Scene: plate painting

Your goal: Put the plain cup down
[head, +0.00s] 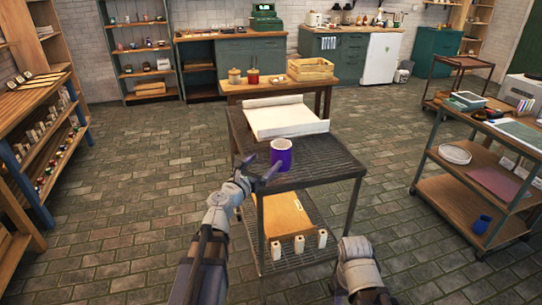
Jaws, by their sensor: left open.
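A plain purple cup (281,155) stands upright on the dark top of a metal cart (325,163), near its left side. My left gripper (262,172) is at the near left of the cup, with its open fingers close to the cup's lower part. I cannot tell whether a finger touches it. My right arm shows only at the bottom, right of the middle, and its gripper is not visible.
The cart top to the right of the cup is clear. A wooden table (232,87) with jars and a crate (310,69) stands behind. A shelf cart (463,191) stands at right.

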